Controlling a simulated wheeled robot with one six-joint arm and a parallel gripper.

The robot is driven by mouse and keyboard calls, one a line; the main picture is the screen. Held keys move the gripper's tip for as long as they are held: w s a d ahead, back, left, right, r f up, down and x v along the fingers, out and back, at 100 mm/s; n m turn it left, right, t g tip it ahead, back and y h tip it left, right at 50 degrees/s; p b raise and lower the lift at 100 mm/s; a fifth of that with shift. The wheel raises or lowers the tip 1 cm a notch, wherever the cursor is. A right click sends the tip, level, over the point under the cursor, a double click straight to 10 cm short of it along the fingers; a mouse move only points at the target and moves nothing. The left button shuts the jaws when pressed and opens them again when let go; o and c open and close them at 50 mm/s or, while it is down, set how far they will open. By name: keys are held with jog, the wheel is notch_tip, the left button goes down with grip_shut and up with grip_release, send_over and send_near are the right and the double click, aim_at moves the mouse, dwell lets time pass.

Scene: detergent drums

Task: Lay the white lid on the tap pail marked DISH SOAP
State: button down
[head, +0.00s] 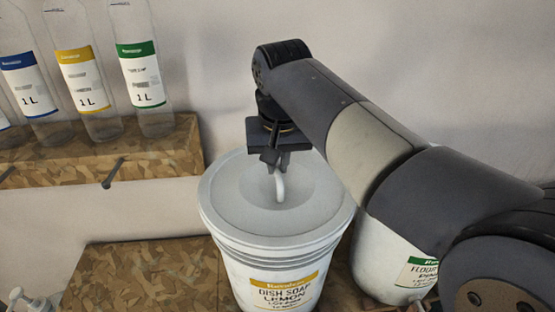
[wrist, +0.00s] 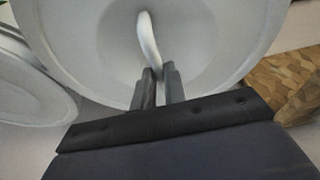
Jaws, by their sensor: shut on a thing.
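The white lid (head: 232,193) is a pale disc with a dished middle and a curved upright handle (head: 280,188). It covers the top of the white pail marked DISH SOAP LEMON (head: 283,282), looking level and roughly centred. I cannot tell whether its rim fully touches the pail's rim all round. My gripper (head: 277,170) points down over the lid and is shut on the handle. In the wrist view, the fingers (wrist: 159,74) close at the lower end of the handle (wrist: 148,38), above the lid (wrist: 225,40). The pail's tap is out of sight.
A second white pail with a green label (head: 400,270) stands right of the soap pail, partly behind my arm. Its round top shows in the wrist view (wrist: 30,85). Clear bottles (head: 143,75) stand on a wooden shelf (head: 150,155) at left. A pump top (head: 25,302) shows lower left.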

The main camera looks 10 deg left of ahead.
jog(key=shift+f, duration=0.4)
dwell(1.1)
jog(key=c, duration=1.4)
grip_release()
jog(key=shift+o, duration=0.6)
jog(key=o, duration=0.4)
jog(key=shift+r, duration=0.1)
notch_tip(320, 180, up, 7)
jog(key=p, duration=0.7)
jog(key=shift+f, duration=0.25)
